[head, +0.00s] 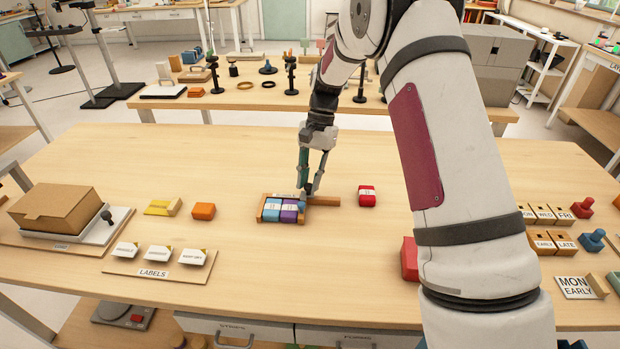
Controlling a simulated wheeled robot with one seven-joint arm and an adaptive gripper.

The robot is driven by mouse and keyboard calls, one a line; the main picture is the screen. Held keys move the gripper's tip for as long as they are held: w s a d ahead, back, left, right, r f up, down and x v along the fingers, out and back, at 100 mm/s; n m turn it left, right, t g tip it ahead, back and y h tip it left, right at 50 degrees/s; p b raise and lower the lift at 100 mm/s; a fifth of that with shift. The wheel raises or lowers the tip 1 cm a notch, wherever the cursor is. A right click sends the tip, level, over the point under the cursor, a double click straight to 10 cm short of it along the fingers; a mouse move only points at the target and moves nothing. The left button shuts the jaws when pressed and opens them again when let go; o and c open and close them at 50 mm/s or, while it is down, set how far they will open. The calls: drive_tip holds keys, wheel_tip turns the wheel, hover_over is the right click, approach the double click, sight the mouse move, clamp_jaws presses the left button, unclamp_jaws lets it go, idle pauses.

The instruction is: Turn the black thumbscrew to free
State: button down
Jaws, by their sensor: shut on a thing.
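A black knob, which looks like the thumbscrew (107,216), stands at the right of a cardboard box (55,212) on a white base (118,218) at the table's left. My gripper (304,193) is well to the right of it, pointing down at a small wooden tray (325,201) mid-table. The tray holds a blue block (272,209) and a purple block (290,212) with pale bands. The fingertips are close together at the purple block's far end and appear shut on it. The exact contact is too small to see clearly.
A yellow piece (162,207) and an orange block (204,210) lie between the knob and the tray. A labels board (180,273) is in front. A red banded block (367,196) is right of the tray. My arm covers part of the table's right side.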

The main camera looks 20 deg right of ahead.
drive_tip(key=c, duration=1.5)
unclamp_jaws()
drive_tip(key=shift+o, duration=0.2)
drive_tip(key=v, duration=1.2)
